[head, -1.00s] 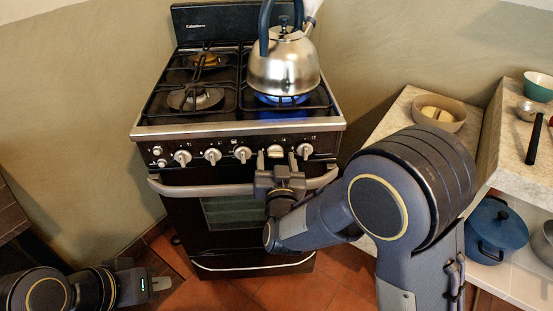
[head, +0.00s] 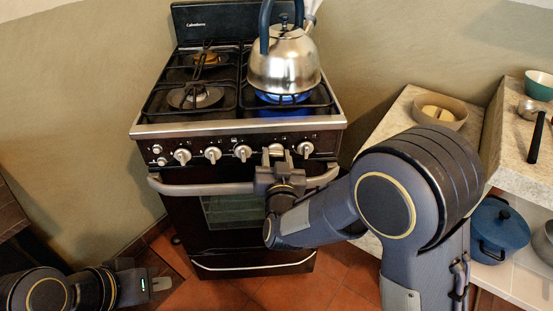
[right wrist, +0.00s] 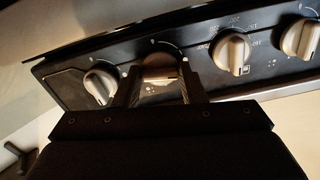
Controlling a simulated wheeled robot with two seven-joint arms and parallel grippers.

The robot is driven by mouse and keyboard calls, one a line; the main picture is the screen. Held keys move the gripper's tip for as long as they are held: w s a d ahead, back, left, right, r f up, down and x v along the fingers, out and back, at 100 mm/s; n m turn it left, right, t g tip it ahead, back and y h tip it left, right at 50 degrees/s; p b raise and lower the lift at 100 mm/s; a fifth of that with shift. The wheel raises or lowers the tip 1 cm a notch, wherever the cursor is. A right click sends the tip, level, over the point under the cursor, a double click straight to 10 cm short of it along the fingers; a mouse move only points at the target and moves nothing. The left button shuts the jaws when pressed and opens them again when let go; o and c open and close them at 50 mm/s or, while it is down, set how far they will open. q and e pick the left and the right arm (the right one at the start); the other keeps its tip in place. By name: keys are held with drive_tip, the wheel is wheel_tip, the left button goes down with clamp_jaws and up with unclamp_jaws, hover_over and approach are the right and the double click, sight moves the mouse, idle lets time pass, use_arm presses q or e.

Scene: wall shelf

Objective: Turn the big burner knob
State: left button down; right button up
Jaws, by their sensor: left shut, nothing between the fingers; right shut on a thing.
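The stove's front panel (head: 228,143) carries a row of silver knobs. My right gripper (head: 275,155) is shut on the knob (head: 275,149) second from the right end. In the right wrist view, this knob (right wrist: 158,72) sits between the two fingers (right wrist: 159,88), its lower part partly hidden. Neighbouring knobs stand free on either side, one (head: 305,149) to the right and another (head: 243,152) to the left. My left gripper (head: 161,284) is shut and empty, low at the left, away from the stove.
A steel kettle (head: 285,66) stands on the front right burner over a blue flame (head: 283,98). The oven handle (head: 215,188) runs just below the knobs. At right, a counter holds a bowl (head: 441,111), with a blue pot (head: 497,230) below. Floor at left of the stove is clear.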

drive_tip(key=m+b, duration=0.3)
drive_tip(key=b, duration=0.1)
drive_tip(key=m+b, duration=0.7)
drive_tip(key=b, duration=0.2)
drive_tip(key=shift+f+m, duration=0.25)
drive_tip(key=shift+m, duration=0.15)
drive_tip(key=m+b, duration=0.3)
drive_tip(key=shift+r+m+b, duration=0.2)
drive_tip(key=shift+m+b, duration=0.5)
drive_tip(key=shift+m, duration=0.3)
drive_tip(key=o, duration=1)
drive_tip(key=shift+s, duration=0.1)
